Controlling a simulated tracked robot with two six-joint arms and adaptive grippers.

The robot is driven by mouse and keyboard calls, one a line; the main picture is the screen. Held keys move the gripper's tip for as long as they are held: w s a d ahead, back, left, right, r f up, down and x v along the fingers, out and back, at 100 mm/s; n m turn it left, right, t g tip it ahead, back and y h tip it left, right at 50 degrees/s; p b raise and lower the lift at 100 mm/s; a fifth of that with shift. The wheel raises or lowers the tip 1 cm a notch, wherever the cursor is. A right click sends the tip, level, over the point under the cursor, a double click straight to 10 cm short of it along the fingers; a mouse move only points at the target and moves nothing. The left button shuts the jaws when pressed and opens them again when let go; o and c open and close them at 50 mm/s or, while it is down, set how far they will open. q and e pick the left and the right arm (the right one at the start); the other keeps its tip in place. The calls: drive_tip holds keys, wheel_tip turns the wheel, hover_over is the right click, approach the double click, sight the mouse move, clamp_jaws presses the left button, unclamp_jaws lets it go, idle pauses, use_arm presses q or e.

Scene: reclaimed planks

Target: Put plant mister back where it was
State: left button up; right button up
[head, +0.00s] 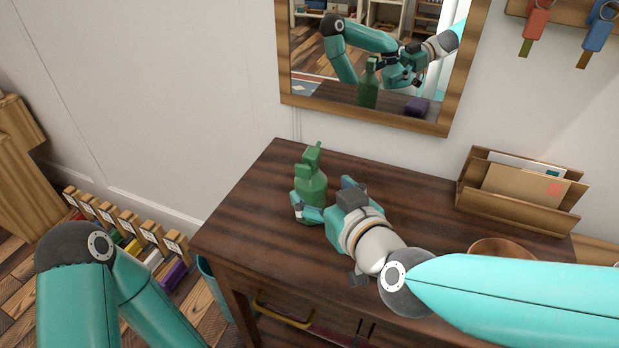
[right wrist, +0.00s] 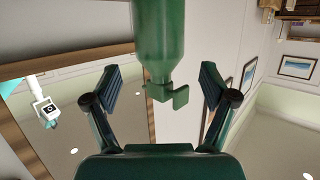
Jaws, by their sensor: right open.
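The green plant mister (head: 311,187) stands upright on the dark wooden table (head: 262,190), near its back left part. My right gripper (head: 322,197) is open at the mister, with one finger in front of its lower body and the other to its right. In the right wrist view the mister (right wrist: 160,38) appears upside down, centred between the two spread fingers (right wrist: 162,88), with a visible gap on each side. My left arm shows at lower left, but its gripper is outside the view.
A mirror (head: 440,128) hangs behind the table and reflects the mister and my arm. A wooden letter rack (head: 480,203) with envelopes and a brown bowl (head: 500,246) are on the right. Key tags (head: 536,22) hang at upper right. The table left of the mister is clear.

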drive_tip(key=p+v, duration=0.1)
drive_tip(key=v, duration=0.5)
drive_tip(key=shift+s, duration=0.25)
